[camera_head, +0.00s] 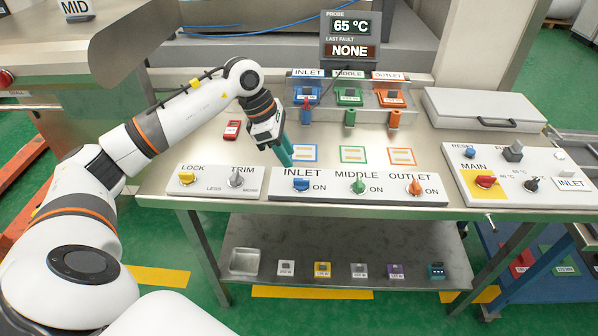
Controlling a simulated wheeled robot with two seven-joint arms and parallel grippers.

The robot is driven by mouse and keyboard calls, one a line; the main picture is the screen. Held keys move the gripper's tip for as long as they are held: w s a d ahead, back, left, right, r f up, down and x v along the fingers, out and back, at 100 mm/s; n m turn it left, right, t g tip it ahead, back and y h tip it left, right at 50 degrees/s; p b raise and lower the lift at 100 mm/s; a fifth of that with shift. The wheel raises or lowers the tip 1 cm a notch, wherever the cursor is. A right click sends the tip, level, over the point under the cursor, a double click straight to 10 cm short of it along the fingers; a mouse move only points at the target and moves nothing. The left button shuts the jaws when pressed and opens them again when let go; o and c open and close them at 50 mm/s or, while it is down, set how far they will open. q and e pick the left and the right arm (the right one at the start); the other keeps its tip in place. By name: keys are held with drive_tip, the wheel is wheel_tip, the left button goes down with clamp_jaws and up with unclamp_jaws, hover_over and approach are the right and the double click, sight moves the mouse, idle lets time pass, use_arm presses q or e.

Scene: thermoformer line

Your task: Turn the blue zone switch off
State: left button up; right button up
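The blue zone switch (300,185) is a small knob under the INLET label on a white switch panel (330,199), with ON printed to its right. Its exact pointing direction is too small to tell. On the same panel are a green MIDDLE knob (358,186) and an orange OUTLET knob (415,187). My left gripper (286,160) has teal fingers pointing down, above and slightly left of the blue switch and apart from it. The fingers look close together, and whether they are open or shut is unclear. My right gripper is not in view.
A LOCK and TRIM panel (215,181) sits to the left, and a MAIN switch panel (530,190) to the right. Blue, green and orange modules stand behind under a display (350,35). A small red block (232,130) and a closed grey case (484,110) lie on the table.

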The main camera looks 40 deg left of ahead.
sight(301, 180)
use_arm(q)
drive_tip(key=p+x, duration=0.2)
drive_tip(key=x, duration=0.6)
drive_tip(key=shift+c, duration=0.2)
clamp_jaws()
